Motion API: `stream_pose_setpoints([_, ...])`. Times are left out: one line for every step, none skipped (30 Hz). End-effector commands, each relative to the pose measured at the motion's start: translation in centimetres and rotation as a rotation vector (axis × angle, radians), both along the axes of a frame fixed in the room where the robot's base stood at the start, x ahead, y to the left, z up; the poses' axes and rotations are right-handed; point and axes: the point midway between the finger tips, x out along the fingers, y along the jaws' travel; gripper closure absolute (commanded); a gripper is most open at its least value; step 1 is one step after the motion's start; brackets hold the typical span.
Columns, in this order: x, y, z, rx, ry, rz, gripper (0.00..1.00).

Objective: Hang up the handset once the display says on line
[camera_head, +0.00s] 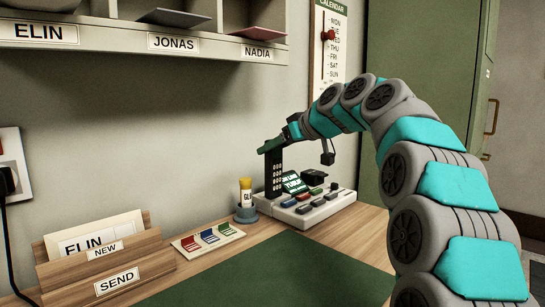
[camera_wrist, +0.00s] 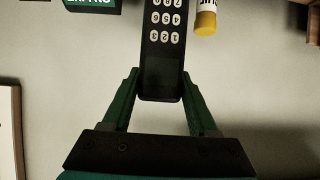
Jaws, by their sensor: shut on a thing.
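My gripper (camera_head: 273,147) is shut on the dark handset (camera_head: 276,176). The handset is upright, with its number keys facing out, at the left side of the pale phone base (camera_head: 322,212). I cannot tell if its lower end touches the base. In the wrist view, the green fingers of my gripper (camera_wrist: 160,82) lie on either side of the handset (camera_wrist: 162,50). The tilted display (camera_head: 293,182) shows green letters; its top line seems to read "ON LINE", though it is small and its left edge is partly covered.
A glue stick (camera_head: 245,191) stands in a grey cup (camera_head: 246,215) close left of the base. A card with coloured marks (camera_head: 208,239) and a wooden letter box (camera_head: 110,270) are further left. The green desk mat (camera_head: 275,275) is clear. Shelves (camera_head: 130,45) hang above.

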Motion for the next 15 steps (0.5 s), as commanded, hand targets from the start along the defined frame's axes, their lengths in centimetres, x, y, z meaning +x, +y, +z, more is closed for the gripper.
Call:
stream_pose_setpoints([0.9, 0.0, -0.2, 0.000, 0.004, -0.001, 1.00])
stream_pose_setpoints([1.4, 0.1, -0.2, -0.001, 0.004, -0.002, 1.00])
stream_pose_setpoints([1.9, 0.1, -0.2, 0.000, 0.001, -0.003, 1.00])
stream_pose_setpoints([2.2, 0.1, -0.1, 0.000, 0.000, -0.002, 1.00])
stream_pose_setpoints([2.6, 0.1, -0.2, -0.001, -0.001, -0.002, 1.00])
stream_pose_setpoints([3.0, 0.2, -0.3, -0.001, 0.002, -0.002, 1.00])
stream_pose_setpoints([3.3, 0.2, -0.4, -0.001, 0.003, -0.001, 1.00])
stream_pose_setpoints([3.6, 0.3, -0.5, -0.001, 0.004, 0.000, 1.00])
stream_pose_setpoints([3.9, 0.3, -0.4, -0.001, 0.003, 0.000, 1.00])
stream_pose_setpoints([4.0, 0.3, -0.4, -0.001, 0.002, 0.000, 1.00])
stream_pose_setpoints([4.1, 0.3, -0.3, -0.001, 0.001, 0.000, 1.00])
stream_pose_setpoints([4.3, 0.3, -0.3, -0.001, 0.001, 0.000, 1.00])
stream_pose_setpoints([4.3, 0.3, -0.3, 0.000, 0.000, 0.000, 1.00])
stream_pose_setpoints([4.4, 0.3, -0.4, 0.000, 0.000, 0.000, 1.00])
stream_pose_setpoints([4.4, 0.4, -0.4, 0.000, 0.001, 0.001, 1.00])
